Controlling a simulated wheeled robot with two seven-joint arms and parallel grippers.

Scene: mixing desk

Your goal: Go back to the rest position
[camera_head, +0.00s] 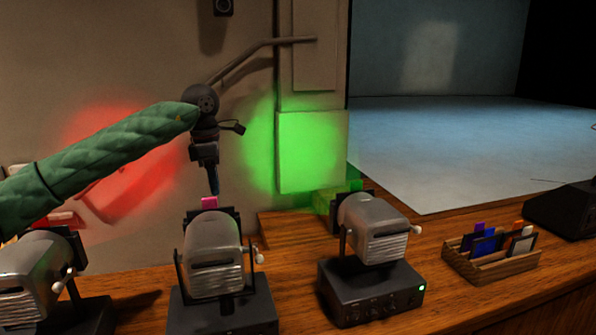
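My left arm comes in from the left in a green quilted sleeve. Its gripper (213,188) points down above and behind the middle lamp (213,255), apart from the lamp's housing. The fingers are dark, narrow and seen side-on, so whether they are open or shut is unclear. A thin bluish strip shows at the fingers; I cannot tell if it is a held thing or part of the gripper. A pink piece (210,202) shows just below, behind the top of the middle lamp. My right gripper is not in view.
A left lamp (35,275) and a right lamp (373,228) stand on the wooden desk (440,300). A slotted wooden rack (492,265) holds several coloured plates. A black box (565,208) is at far right. Red and green light falls on the wall behind.

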